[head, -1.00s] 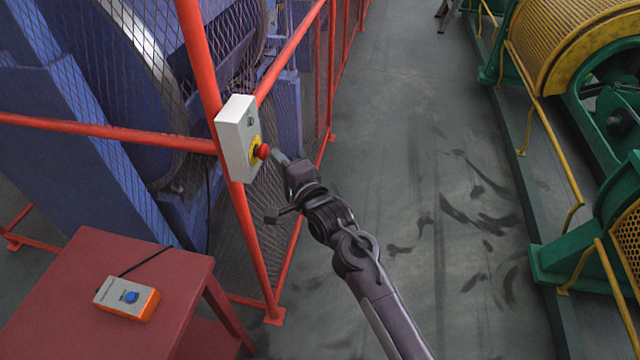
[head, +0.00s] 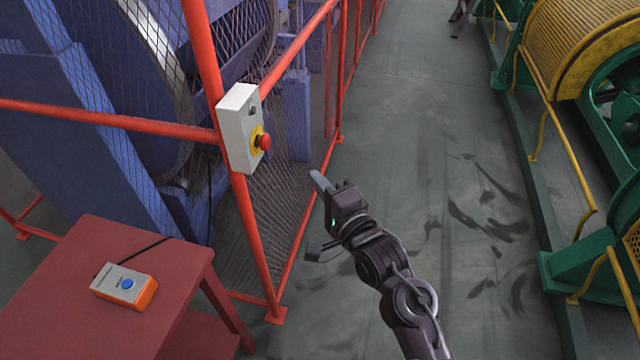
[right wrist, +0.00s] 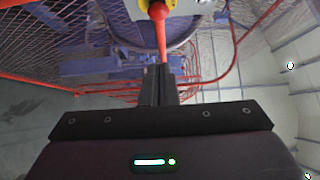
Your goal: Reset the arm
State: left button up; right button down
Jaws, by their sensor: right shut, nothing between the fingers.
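My right gripper (head: 318,180) is shut and empty in the head view, right of and below the emergency stop box, clear of it. It also shows in the right wrist view (right wrist: 159,70), fingers together. The white box (head: 236,128) with a red mushroom button (head: 263,141) on a yellow ring is fixed to a red fence post. In the right wrist view the red button (right wrist: 157,10) lies beyond the fingertips, near the top edge. My left gripper is not in view.
A red table (head: 60,280) at the lower left holds an orange and grey control box (head: 124,287) with a blue button. Red mesh fencing (head: 258,245) guards blue machinery. Grey floor (head: 400,130) is open to the right, up to green and yellow machinery (head: 580,45).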

dwell(0.4)
jog(key=s+d+f+n+g+h, duration=0.1)
jog(key=s+d+f+n+g, duration=0.15)
jog(key=f, duration=1.05)
jog(key=s+d+f+n+g+h, duration=0.15)
jog(key=s+f, duration=0.25)
jog(key=f, duration=0.9)
jog(key=s+d+f+n+g+h, duration=0.2)
jog(key=s+f+n+g, duration=0.1)
jog(key=f, duration=1)
jog(key=s+d+f+n+g+h, duration=0.1)
jog(key=s+d+f+n+g, duration=0.1)
jog(key=s+d+f, duration=0.2)
jog(key=s+d+f+n+g+h, duration=0.1)
jog(key=s+d+f+n+g, duration=0.2)
jog(key=s+f, duration=0.7)
jog(key=s+d+f+n+g+h, duration=0.1)
jog(key=s+d+f+n+g, duration=0.2)
jog(key=s, duration=1.6)
jog(key=d+f, duration=0.4)
jog(key=shift+d+f+h, duration=0.15)
jog(key=shift+f+h, duration=0.05)
jog(key=shift+h, duration=0.15)
